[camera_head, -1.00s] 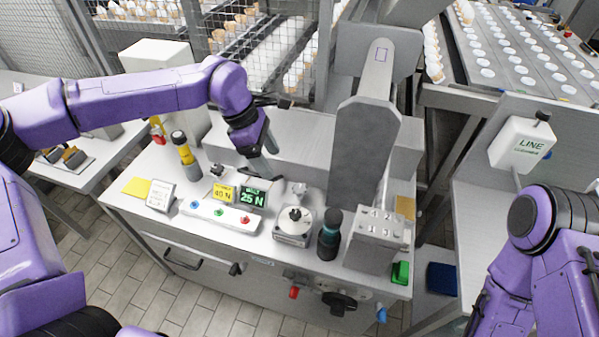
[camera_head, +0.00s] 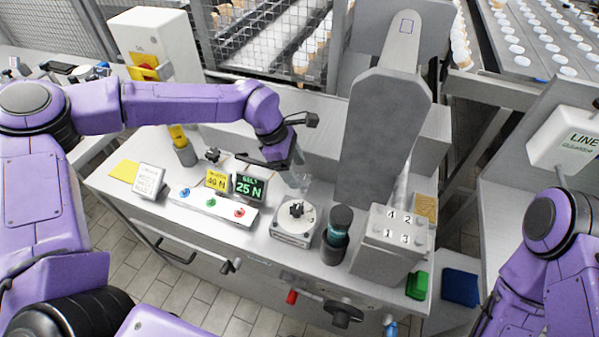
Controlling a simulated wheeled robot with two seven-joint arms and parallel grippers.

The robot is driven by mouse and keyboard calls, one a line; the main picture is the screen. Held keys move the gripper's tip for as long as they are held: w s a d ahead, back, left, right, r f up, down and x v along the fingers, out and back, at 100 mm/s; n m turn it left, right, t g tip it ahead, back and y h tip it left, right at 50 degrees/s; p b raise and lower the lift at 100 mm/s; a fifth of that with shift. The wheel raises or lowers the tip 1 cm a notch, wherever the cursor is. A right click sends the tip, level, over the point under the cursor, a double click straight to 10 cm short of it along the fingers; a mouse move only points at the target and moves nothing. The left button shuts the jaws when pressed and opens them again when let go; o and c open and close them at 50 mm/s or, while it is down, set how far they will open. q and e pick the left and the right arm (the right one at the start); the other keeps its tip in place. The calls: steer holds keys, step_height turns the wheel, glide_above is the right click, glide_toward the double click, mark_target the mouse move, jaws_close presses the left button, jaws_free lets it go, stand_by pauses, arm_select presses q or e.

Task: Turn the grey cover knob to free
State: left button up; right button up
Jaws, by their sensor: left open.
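A light grey knob (camera_head: 299,182), which looks like the cover knob, stands on the bench behind the white dial unit, at the foot of the grey sloped housing (camera_head: 385,130). My left gripper (camera_head: 281,166) is open just above and to the left of this knob. Its fingers partly overlap the knob in the head view, so I cannot tell whether they touch it or which way it is turned. My right arm (camera_head: 545,240) shows at the lower right; its gripper is out of the picture.
Close by stand the green 25 N display (camera_head: 250,187), a yellow display (camera_head: 217,180), a button box (camera_head: 212,206), a white dial unit (camera_head: 293,225), a dark-capped jar (camera_head: 336,236) and a numbered grey block (camera_head: 390,240). A dark knob (camera_head: 213,155) stands behind the displays.

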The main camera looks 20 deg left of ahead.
mark_target(304, 181)
arm_select(q)
steer(key=shift+x, duration=1.35)
steer(key=c, duration=1.1)
steer(key=shift+o, duration=0.2)
steer(key=shift+n, duration=0.3)
steer(key=n+t+b, duration=0.1)
steer(key=n, duration=0.1)
steer(key=n+b, duration=0.1)
steer(key=n, duration=0.1)
steer(key=shift+s+d+f+t+y, duration=0.1)
steer(key=shift+s+d+t+y, duration=0.1)
steer(key=shift+t+y, duration=0.15)
steer(key=n+t+y+b, duration=0.1)
steer(key=n, duration=0.3)
steer(key=shift+s+d+b, duration=0.1)
steer(key=shift+s+b, duration=0.05)
steer(key=shift+b, duration=0.25)
steer(key=n+y+b, duration=0.1)
steer(key=n, duration=0.1)
steer(key=n+t+y+b, duration=0.1)
steer(key=n, duration=0.2)
steer(key=shift+s+d+b, duration=0.1)
steer(key=shift+d+b, duration=0.15)
steer(key=shift+b, duration=0.15)
steer(key=shift+d+n+y+b, duration=0.15)
steer(key=shift+n+y+b, duration=0.55)
steer(key=shift+n, duration=1.4)
